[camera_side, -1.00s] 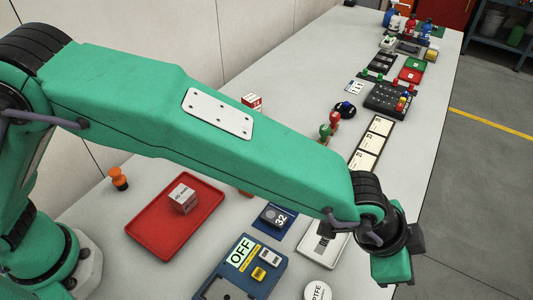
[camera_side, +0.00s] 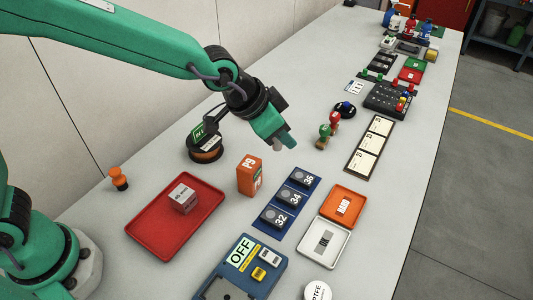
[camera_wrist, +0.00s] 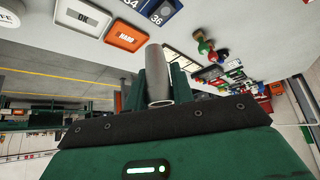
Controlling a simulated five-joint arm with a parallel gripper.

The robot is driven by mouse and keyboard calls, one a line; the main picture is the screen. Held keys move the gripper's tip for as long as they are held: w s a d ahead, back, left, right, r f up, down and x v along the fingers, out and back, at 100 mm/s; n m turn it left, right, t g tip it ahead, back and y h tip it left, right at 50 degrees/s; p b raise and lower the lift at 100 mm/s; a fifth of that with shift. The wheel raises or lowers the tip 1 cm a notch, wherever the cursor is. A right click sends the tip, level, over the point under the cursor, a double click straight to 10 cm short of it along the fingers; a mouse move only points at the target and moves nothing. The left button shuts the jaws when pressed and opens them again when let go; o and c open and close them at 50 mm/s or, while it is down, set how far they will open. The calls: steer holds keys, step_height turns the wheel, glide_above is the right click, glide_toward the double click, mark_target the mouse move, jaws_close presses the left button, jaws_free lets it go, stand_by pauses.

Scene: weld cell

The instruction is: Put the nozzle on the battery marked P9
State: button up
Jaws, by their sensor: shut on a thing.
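The battery marked P9 (camera_side: 249,178) is an orange upright block with white lettering, standing on the bench between the red tray and the blue plate. My gripper (camera_side: 279,140) is in the air, up and to the right of the battery in the side view, and apart from it. It is shut on a grey tapered nozzle (camera_wrist: 158,78), which sticks out between the fingers in the wrist view. In the side view the nozzle (camera_side: 288,141) shows only as a small grey end. The battery does not clearly show in the wrist view.
A red tray (camera_side: 146,240) with a small box stands left of the battery. A blue plate (camera_side: 267,228) with numbered discs lies to its right, near orange (camera_side: 358,206) and white (camera_side: 337,250) trays. A black reel (camera_side: 205,146) stands behind it. Red and green stamps (camera_side: 328,130) stand near my gripper.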

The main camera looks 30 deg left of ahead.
steer(key=n, duration=0.2)
glide_above(253, 161)
steer(key=shift+y, duration=0.4)
steer(key=shift+s+f, duration=0.1)
steer(key=shift+f, duration=3.7)
steer(key=shift+f, duration=0.15)
steer(key=o, duration=1)
steer(key=shift+v, duration=0.95)
steer(key=v, duration=1)
steer(key=shift+s, duration=0.15)
